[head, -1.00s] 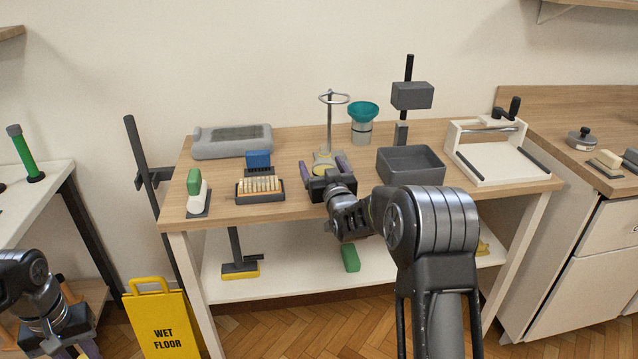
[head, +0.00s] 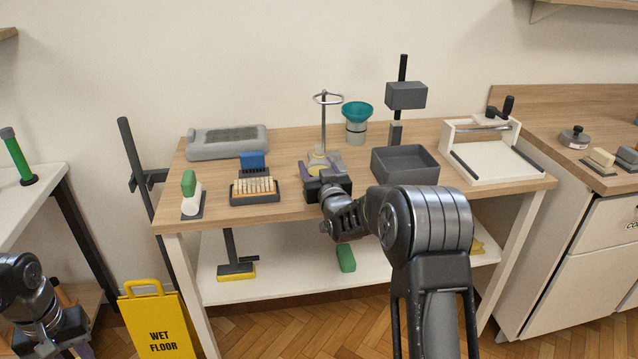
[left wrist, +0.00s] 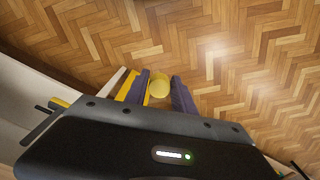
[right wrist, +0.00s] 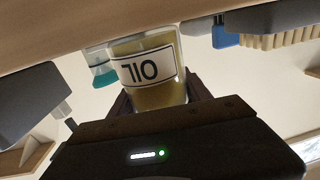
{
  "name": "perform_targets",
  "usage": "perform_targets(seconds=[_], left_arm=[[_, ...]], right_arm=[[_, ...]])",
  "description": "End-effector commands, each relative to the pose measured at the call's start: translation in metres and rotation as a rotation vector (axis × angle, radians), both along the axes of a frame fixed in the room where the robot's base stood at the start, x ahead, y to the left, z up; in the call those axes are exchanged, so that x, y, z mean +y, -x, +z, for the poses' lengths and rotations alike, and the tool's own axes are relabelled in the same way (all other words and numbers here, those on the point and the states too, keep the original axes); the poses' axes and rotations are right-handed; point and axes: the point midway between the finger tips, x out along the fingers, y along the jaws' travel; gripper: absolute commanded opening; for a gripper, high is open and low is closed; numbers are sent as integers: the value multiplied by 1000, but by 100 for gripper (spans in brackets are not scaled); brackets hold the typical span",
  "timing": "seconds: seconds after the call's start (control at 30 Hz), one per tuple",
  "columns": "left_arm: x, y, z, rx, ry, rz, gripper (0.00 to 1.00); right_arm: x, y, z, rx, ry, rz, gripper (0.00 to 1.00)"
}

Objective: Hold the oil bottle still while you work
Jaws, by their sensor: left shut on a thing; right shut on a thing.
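The oil bottle (right wrist: 148,68), clear with yellowish oil and a white "OIL" label, fills the middle of the right wrist view, inverted there. In the head view, the bottle (head: 318,160) is on the workbench by the ring stand (head: 323,120), its lower part hidden by my right gripper (head: 324,172). That gripper's fingers are shut on the bottle from both sides. My left gripper (left wrist: 160,92) is low at the left, over the floor, shut on a yellow round-ended thing (left wrist: 159,86). Its fingertips are out of the head view.
A yellow wet-floor sign (head: 160,322) stands at the front left.

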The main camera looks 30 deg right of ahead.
Motion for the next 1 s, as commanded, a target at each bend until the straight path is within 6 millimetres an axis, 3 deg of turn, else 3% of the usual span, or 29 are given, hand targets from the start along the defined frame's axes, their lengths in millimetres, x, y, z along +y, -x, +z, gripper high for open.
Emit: perform_targets(seconds=[0.33, 0.7, 0.83, 1.0], left_arm=[[0, 0, 0, 0, 0, 0, 0], [0, 0, -3, 0, 0, 0, 0], [0, 0, -3, 0, 0, 0, 0], [0, 0, -3, 0, 0, 0, 0]], right_arm=[[0, 0, 13, -4, 1, 0, 0], [0, 0, 79, -7, 0, 0, 0], [0, 0, 95, -5, 0, -1, 0], [0, 0, 102, -2, 0, 0, 0]])
